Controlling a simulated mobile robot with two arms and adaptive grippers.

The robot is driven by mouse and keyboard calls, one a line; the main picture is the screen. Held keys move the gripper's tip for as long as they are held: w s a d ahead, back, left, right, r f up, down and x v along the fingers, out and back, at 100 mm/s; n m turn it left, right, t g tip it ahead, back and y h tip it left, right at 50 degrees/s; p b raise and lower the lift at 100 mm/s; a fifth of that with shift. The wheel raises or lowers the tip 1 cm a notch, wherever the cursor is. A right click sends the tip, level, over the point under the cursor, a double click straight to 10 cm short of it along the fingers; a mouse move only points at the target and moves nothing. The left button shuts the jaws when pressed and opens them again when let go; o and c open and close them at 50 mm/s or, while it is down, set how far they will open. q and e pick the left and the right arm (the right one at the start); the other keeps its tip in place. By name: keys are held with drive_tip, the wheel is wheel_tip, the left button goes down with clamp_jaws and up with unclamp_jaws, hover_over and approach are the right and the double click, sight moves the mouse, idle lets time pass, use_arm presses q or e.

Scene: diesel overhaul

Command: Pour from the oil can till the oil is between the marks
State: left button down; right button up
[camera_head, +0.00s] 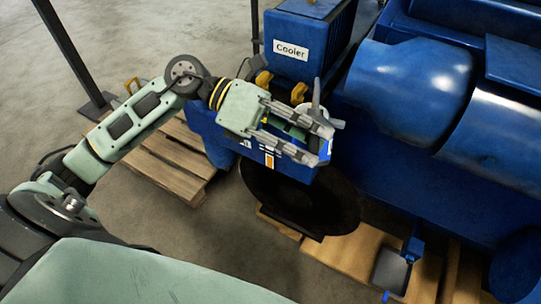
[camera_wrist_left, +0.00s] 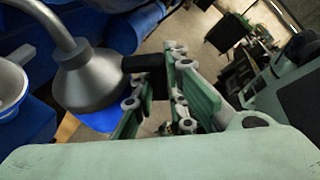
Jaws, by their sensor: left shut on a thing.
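My left gripper (camera_head: 314,144) is shut on the dark handle of the oil can, seen close in the left wrist view (camera_wrist_left: 148,66). The oil can (camera_wrist_left: 88,82) is a grey metal cone with a curved spout rising to the upper left. In the head view, only its thin grey spout (camera_head: 316,95) shows clearly; the fingers hide most of the body. A pale round funnel-like part (camera_wrist_left: 10,84) lies left of the can. A white strip with an orange band (camera_head: 269,160) sits on a blue block below the gripper; marks are too small to read. No oil stream is visible.
A blue cooler box (camera_head: 308,45) stands behind the gripper, and the large blue engine (camera_head: 410,95) fills the right. A black round part (camera_head: 300,205) is below. Wooden pallets (camera_head: 165,165) lie underneath. Concrete floor is open at the left.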

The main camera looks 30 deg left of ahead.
use_arm(q)
drive_tip(key=shift+r, duration=0.1)
idle(0.3)
drive_tip(key=shift+r, duration=0.1)
drive_tip(key=shift+w+r+n+g, duration=0.1)
drive_tip(key=shift+r+n+g, duration=0.1)
drive_tip(key=shift+n+g, duration=0.1)
idle(0.9)
drive_tip(key=shift+r, duration=0.1)
drive_tip(key=shift+w+a+r+n+h, duration=0.2)
drive_tip(key=shift+r+n+h, duration=0.15)
drive_tip(key=shift+n, duration=0.15)
idle(1.2)
drive_tip(key=shift+w+r, duration=0.1)
drive_tip(key=shift+r, duration=0.1)
idle(0.5)
drive_tip(key=shift+w+r, duration=0.1)
drive_tip(key=shift+n, duration=0.3)
idle(0.8)
drive_tip(key=shift+w+r, duration=0.1)
drive_tip(key=shift+r, duration=0.05)
